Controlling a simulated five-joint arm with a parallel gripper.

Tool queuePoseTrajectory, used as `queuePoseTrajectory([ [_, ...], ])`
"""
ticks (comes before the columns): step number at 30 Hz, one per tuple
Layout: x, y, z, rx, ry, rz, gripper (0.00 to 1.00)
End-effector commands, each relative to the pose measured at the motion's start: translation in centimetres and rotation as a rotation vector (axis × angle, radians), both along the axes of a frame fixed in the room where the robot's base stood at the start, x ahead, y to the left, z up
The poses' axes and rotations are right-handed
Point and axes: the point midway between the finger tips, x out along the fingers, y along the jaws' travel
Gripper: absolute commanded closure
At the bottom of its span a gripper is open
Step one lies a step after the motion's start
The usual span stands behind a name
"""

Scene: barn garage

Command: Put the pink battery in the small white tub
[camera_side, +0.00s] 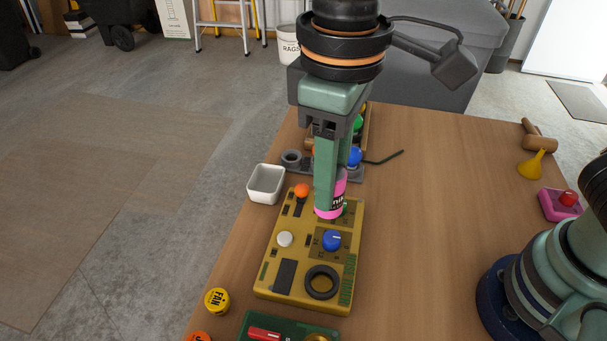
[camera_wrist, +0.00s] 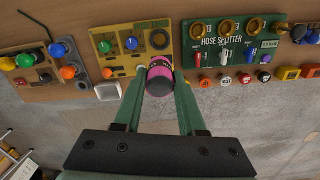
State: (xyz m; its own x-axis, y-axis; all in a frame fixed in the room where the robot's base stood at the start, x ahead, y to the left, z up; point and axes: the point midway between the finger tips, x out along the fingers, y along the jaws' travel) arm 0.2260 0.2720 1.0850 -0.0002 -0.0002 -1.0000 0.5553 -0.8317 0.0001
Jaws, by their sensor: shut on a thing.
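The pink battery (camera_side: 328,212) has a dark label and is held upright between the green fingers of my gripper (camera_side: 331,188). In the side view it overlaps the upper part of the yellow board; I cannot tell whether it touches it. In the wrist view the battery (camera_wrist: 160,74) sits between the fingertips of my gripper (camera_wrist: 160,84), its dark end facing the camera. The small white tub (camera_side: 266,187) stands on the table left of the battery, near the table's left edge. It also shows in the wrist view (camera_wrist: 108,92), beside the fingers, apart from the battery.
The yellow board (camera_side: 270,279) carries knobs and a black ring. A grey panel with coloured buttons (camera_side: 354,157) lies behind it, and a green board (camera_side: 288,322) in front. A yellow cap (camera_side: 217,301) lies front left.

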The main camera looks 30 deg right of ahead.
Motion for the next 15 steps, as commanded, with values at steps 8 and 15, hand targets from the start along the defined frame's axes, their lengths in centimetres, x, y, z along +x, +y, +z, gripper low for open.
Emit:
queuePoseTrajectory([
  [8,5.1,1.0,1.1,-0.001,0.002,-0.007,1.00],
  [15,13.2,1.0,0.8,-0.002,0.002,-0.008,1.00],
])
